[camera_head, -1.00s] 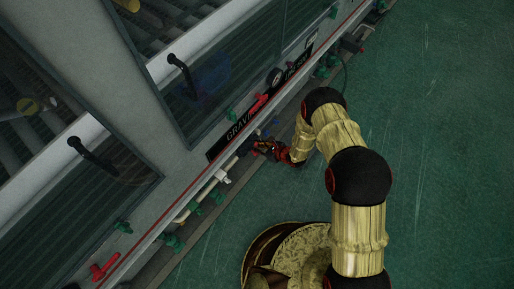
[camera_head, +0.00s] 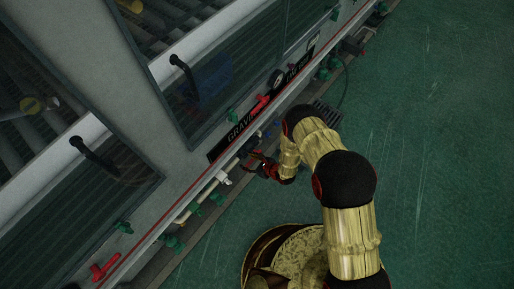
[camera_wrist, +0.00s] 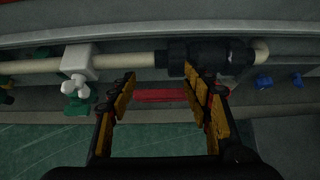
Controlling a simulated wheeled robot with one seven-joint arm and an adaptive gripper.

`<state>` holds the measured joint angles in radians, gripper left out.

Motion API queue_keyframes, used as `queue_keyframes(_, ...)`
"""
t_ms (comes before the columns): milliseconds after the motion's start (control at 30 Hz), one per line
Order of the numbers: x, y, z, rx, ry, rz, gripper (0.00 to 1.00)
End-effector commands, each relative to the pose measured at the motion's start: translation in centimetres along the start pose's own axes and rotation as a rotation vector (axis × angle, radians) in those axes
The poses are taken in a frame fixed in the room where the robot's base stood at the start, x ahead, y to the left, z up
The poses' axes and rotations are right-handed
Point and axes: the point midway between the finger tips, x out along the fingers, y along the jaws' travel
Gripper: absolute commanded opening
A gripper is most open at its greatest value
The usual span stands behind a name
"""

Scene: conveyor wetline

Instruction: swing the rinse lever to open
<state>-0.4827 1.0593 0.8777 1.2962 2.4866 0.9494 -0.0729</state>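A red lever bar (camera_wrist: 162,96) lies level below a pale pipe in the wrist view, under a black valve body (camera_wrist: 205,56). It looks like the rinse lever, though I see no label on it. My gripper (camera_wrist: 163,82) is open, its yellow-and-black fingers spread apart, with part of the red bar showing between them. The right finger overlaps the valve body and the bar's right part; I cannot tell whether it touches. In the head view my gripper (camera_head: 257,158) is beside the pipe at the machine's base, and the lever there is not clear.
A white valve with a small handle (camera_wrist: 76,85) sits left on the pipe (camera_wrist: 125,61). Blue knobs (camera_wrist: 264,81) are at right. The green floor (camera_head: 440,150) is clear at right.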

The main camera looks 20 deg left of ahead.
Motion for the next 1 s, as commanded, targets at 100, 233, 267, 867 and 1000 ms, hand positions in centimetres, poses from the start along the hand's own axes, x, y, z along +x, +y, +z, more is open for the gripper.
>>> queue_keyframes(100, -0.3, 0.6, -1.5, 0.012, 0.025, 0.006, 0.41)
queue_keyframes(233, -0.3, 0.6, -1.5, 0.013, 0.026, 0.006, 0.36)
queue_keyframes(267, -0.3, 0.7, -1.5, 0.013, 0.026, 0.006, 0.36)
queue_keyframes(867, -2.8, 0.3, -0.8, 0.011, 0.02, 0.002, 0.36)
queue_keyframes(1000, -4.0, 0.1, -0.6, 0.008, 0.016, 0.0, 0.36)
